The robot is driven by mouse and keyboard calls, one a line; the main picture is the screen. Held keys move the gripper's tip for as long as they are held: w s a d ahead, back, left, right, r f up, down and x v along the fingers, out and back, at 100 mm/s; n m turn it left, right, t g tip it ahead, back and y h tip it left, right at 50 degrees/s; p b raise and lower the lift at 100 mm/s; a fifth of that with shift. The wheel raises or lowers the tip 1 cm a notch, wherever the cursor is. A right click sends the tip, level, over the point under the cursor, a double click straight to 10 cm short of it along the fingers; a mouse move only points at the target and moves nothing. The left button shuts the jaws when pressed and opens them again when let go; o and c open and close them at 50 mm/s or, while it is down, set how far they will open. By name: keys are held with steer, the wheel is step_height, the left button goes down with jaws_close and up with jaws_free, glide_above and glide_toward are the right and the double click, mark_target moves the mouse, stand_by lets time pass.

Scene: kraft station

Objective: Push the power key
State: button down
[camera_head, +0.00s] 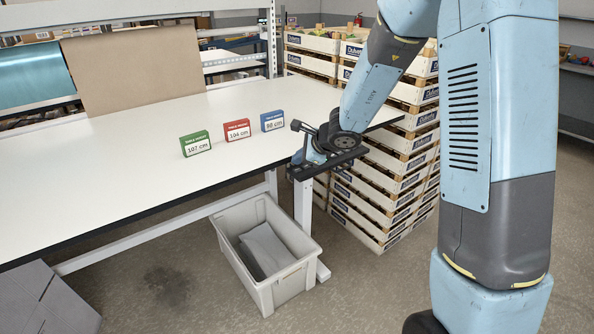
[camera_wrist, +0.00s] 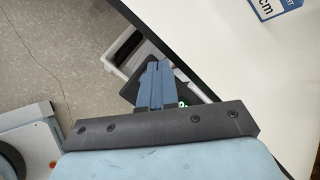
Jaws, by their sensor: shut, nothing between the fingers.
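My gripper (camera_wrist: 154,66) is shut and empty, with its two blue fingers side by side in the wrist view. In the head view my gripper (camera_head: 308,156) is at the front right corner of the white table (camera_head: 90,190), just beyond its dark edge. Beside and behind the fingers in the wrist view is a dark object (camera_wrist: 190,94) by the table edge, with a small green mark on it. The fingers and the black gripper bar hide most of it. I cannot make out a power key for certain in either view.
Green (camera_head: 195,143), red (camera_head: 237,130) and blue (camera_head: 272,121) height signs stand on the table. A grey bin (camera_head: 265,290) is on the floor below. Stacked wooden crates (camera_head: 400,190) stand behind my arm on the right.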

mark_target(299, 171)
steer(key=shift+r, duration=0.1)
steer(key=shift+r, duration=2.9)
